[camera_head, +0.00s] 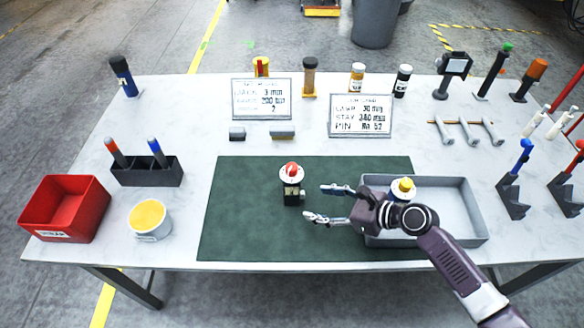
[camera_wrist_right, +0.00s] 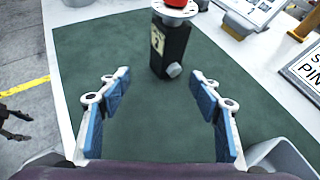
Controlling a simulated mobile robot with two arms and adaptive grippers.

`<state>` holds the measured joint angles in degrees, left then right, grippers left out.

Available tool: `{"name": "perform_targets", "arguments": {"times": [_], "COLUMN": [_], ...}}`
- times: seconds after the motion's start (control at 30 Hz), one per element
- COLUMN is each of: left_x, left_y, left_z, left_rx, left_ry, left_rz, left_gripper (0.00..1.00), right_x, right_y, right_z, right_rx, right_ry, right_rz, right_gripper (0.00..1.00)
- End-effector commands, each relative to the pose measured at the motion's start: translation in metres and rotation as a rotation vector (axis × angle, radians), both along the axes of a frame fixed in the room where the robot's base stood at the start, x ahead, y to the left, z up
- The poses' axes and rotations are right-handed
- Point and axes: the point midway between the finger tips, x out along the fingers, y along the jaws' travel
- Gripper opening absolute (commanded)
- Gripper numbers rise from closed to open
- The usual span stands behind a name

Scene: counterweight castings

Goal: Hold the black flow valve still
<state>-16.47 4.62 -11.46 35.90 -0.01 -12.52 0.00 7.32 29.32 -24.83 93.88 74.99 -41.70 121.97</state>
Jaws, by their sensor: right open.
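The black flow valve (camera_head: 291,190) stands upright on the green mat (camera_head: 240,225), with a white flange and a red cap on top. It also shows in the right wrist view (camera_wrist_right: 172,48), with a pale label and a grey side knob. My right gripper (camera_head: 316,202) is open just right of the valve, its fingers pointing towards it. In the right wrist view the open gripper (camera_wrist_right: 160,82) has nothing between its blue pads, and the valve stands beyond the fingertips. A dark finger-like part, probably my left gripper (camera_wrist_right: 14,122), shows at that view's left edge, too partial to judge.
A grey tray (camera_head: 462,212) holding a yellow-topped part (camera_head: 402,188) lies under my right arm. A red bin (camera_head: 65,208), a white tub (camera_head: 150,220) and a dark holder (camera_head: 147,172) stand left. Two signs (camera_head: 262,98) (camera_head: 360,115) stand behind. The mat left of the valve is clear.

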Motion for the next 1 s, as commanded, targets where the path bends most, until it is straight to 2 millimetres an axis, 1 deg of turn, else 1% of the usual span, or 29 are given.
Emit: {"name": "perform_targets", "arguments": {"times": [0.1, 0.17, 0.27, 0.4, 0.53, 0.67, 0.7, 0.9, 1.0], "left_x": [0.006, 0.004, -0.006, -0.026, -0.034, -0.029, -0.026, -0.004, -0.003], "left_y": [0.000, 0.000, 0.000, 0.001, 0.002, 0.002, 0.002, -0.001, -0.001], "left_z": [0.000, -0.002, -0.008, -0.022, -0.037, -0.049, -0.043, -0.043, -0.043], "left_rx": [-0.001, 0.000, 0.001, 0.003, 0.004, 0.004, 0.004, -0.001, -0.002], "left_ry": [-0.007, -0.005, 0.007, 0.036, 0.046, 0.040, 0.036, 0.004, 0.002], "left_rz": [0.000, 0.000, 0.000, 0.000, 0.000, 0.000, 0.000, 0.000, 0.000], "left_gripper": [0.54, 0.54, 0.54, 0.54, 0.54, 0.54, 0.54, 0.54, 0.54], "right_x": [0.006, 0.008, 0.012, 0.020, 0.030, 0.039, 0.042, 0.052, 0.055], "right_y": [-0.003, -0.003, 0.001, 0.014, 0.028, 0.042, 0.047, 0.062, 0.066], "right_z": [0.001, 0.000, -0.004, -0.014, -0.024, -0.033, -0.032, -0.042, -0.045], "right_rx": [0.031, 0.039, 0.041, 0.041, 0.040, 0.039, 0.042, 0.040, 0.038], "right_ry": [0.030, 0.037, 0.038, 0.036, 0.035, 0.034, 0.038, 0.037, 0.037], "right_rz": [-0.034, -0.042, -0.044, -0.042, -0.042, -0.041, -0.043, -0.042, -0.042], "right_gripper": [0.58, 0.58, 0.58, 0.58, 0.58, 0.58, 0.58, 0.58, 0.58]}}
